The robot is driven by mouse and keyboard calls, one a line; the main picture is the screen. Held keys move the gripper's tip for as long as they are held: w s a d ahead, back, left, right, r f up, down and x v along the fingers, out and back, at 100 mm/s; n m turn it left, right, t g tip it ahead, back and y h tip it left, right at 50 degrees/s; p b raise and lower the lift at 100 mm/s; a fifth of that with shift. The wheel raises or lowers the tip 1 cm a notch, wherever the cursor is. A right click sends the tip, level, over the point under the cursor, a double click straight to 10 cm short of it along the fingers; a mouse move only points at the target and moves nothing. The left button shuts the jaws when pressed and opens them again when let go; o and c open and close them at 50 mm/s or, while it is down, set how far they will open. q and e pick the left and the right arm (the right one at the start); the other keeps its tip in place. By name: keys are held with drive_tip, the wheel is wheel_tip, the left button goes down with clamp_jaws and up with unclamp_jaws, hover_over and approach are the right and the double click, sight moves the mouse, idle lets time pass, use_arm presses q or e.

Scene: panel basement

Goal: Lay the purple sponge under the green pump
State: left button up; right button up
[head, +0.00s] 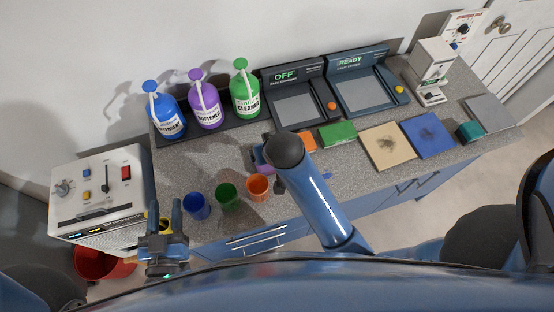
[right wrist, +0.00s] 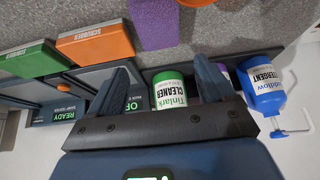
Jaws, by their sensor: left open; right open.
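The purple sponge (head: 258,154) lies on the grey counter, mostly hidden behind my right arm in the head view. In the right wrist view the purple sponge (right wrist: 155,22) lies flat beyond the fingertips. The green pump (head: 245,94) is a bottle labelled cleaner, standing upright on the dark strip at the back. The green pump (right wrist: 169,90) also shows between my right fingers, farther off. My left gripper (head: 164,216) is open and empty by the white control box, left of the cups.
The purple pump (head: 205,104) and blue pump (head: 166,115) stand left of the green one. Blue (head: 196,206), green (head: 228,197) and orange (head: 257,186) cups line the front. Orange (right wrist: 96,44) and green (right wrist: 28,58) scrubbers lie beside the sponge. Counter before the pumps is clear.

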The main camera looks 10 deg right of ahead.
drive_tip(key=shift+g+h, duration=0.4)
drive_tip(key=shift+g, duration=0.3)
drive_tip(key=x, duration=0.4)
drive_tip(key=shift+s+a, duration=0.15)
drive_tip(key=shift+a, duration=0.25)
drive_tip(key=x, duration=0.4)
drive_tip(key=shift+s+d+f+p, duration=0.15)
drive_tip(key=shift+s+p, duration=0.2)
drive_tip(key=shift+p, duration=0.05)
use_arm(q)
drive_tip(key=shift+w+d+r, duration=0.15)
drive_tip(key=shift+d, duration=0.25)
drive_tip(key=shift+w+d+r, duration=0.1)
drive_tip(key=shift+w+d, duration=0.05)
drive_tip(key=shift+d, duration=0.2)
use_arm(e)
drive_tip(key=shift+w+f, duration=0.3)
drive_tip(key=shift+f, duration=0.3)
use_arm(q)
drive_tip(key=shift+r, duration=0.1)
use_arm(e)
drive_tip(key=shift+f, duration=0.2)
drive_tip(key=c, duration=0.9)
drive_tip(key=shift+r, duration=0.15)
